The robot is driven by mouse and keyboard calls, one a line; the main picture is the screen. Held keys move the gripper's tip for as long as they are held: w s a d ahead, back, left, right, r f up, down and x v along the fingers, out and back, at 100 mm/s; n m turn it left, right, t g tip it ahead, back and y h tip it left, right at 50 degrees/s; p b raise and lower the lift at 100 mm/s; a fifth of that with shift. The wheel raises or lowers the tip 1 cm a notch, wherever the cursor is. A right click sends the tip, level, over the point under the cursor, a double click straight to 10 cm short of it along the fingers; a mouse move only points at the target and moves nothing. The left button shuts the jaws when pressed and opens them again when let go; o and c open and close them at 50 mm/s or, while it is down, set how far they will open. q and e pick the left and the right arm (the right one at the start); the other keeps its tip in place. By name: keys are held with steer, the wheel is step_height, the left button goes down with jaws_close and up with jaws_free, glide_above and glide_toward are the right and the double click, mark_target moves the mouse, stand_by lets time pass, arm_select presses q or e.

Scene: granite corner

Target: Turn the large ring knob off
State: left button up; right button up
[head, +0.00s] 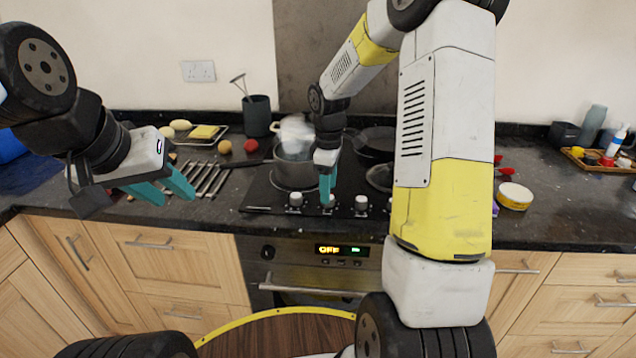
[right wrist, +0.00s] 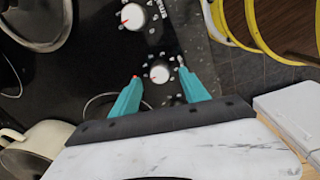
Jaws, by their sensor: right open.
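A row of white control knobs runs along the front of the black hob (head: 262,190). One knob (right wrist: 160,73) lies between the fingertips of my open right gripper (right wrist: 162,82) in the right wrist view; touching cannot be told. In the head view, the right gripper (head: 327,190) points down over the knob second from the left and partly hides it. Another knob (right wrist: 132,16), with a red mark on its left side, lies farther along. Which knob belongs to the large ring is not readable. My left gripper (head: 176,192) is open and empty, near the counter's front edge at the left.
A steel pot (head: 293,168) stands on the hob just behind the right gripper, with dark pans behind to the right. An oven display (head: 342,249) reads OFF below the counter.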

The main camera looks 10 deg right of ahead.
steer(key=shift+s+r, duration=0.1)
steer(key=shift+r, duration=2.4)
steer(key=shift+s+r, duration=0.15)
steer(key=shift+r, duration=0.15)
steer(key=s+r+m+t, duration=0.2)
steer(key=s+r+m, duration=0.2)
steer(key=s, duration=0.3)
steer(key=s+a+r+m+t+y, duration=0.1)
steer(key=s+r+m, duration=0.3)
steer(key=s, duration=0.4)
steer(key=s+a+r+m+t+y, duration=0.1)
steer(key=s+r+m, duration=0.3)
steer(key=s, duration=0.4)
steer(key=shift+s+r+t, duration=0.25)
steer(key=shift+r+t, duration=0.5)
steer(key=shift+t, duration=0.05)
